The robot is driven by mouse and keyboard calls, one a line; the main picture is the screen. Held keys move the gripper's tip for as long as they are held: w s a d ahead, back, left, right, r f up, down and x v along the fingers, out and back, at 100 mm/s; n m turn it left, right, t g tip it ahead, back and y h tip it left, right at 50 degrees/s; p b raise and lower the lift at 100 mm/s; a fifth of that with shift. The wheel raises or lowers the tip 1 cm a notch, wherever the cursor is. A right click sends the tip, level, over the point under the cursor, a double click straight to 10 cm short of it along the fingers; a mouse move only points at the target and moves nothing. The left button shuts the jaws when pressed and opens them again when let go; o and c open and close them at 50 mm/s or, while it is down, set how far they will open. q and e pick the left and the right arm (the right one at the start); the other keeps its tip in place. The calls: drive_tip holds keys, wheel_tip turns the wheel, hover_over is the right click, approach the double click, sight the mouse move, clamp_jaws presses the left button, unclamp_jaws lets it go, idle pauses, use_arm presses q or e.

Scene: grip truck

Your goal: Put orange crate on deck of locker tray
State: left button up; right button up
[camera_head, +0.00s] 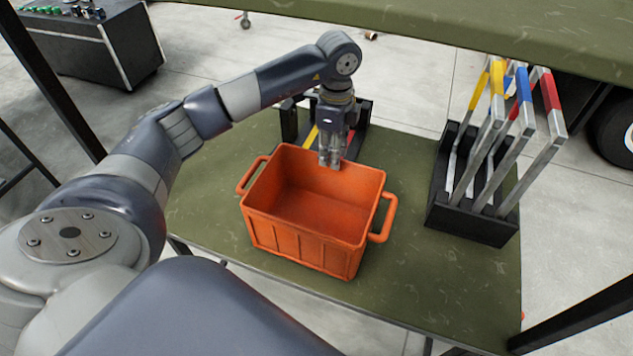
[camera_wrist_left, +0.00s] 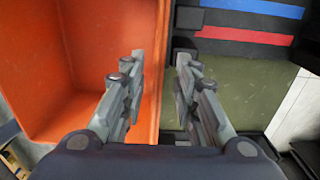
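The orange crate (camera_head: 309,210) is upright on a green deck (camera_head: 400,285), with its open top up and a handle at each end. My left gripper (camera_head: 330,163) points down at the crate's far wall. In the left wrist view its two fingers (camera_wrist_left: 157,75) are apart, one over the crate's inside and one over the green surface beyond. The crate's wall (camera_wrist_left: 154,100) runs between them, and I cannot tell whether they touch it. The crate is empty. My right gripper is in neither view. I cannot tell which green surface is the locker tray's deck.
A black rack (camera_head: 470,215) with several coloured-top metal frames stands at the right of the deck. A black holder (camera_head: 360,115) with coloured bars is behind the crate. A green upper shelf (camera_head: 450,25) overhangs the back. Dark posts stand at the sides.

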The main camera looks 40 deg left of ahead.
use_arm(q)
drive_tip(key=f, duration=0.2)
drive_tip(key=f+p, duration=0.1)
drive_tip(key=shift+s+f, duration=0.2)
drive_tip(key=shift+f, duration=0.15)
clamp_jaws()
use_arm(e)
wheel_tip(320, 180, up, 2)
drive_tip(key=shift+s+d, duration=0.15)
use_arm(q)
drive_tip(key=shift+r, duration=0.1)
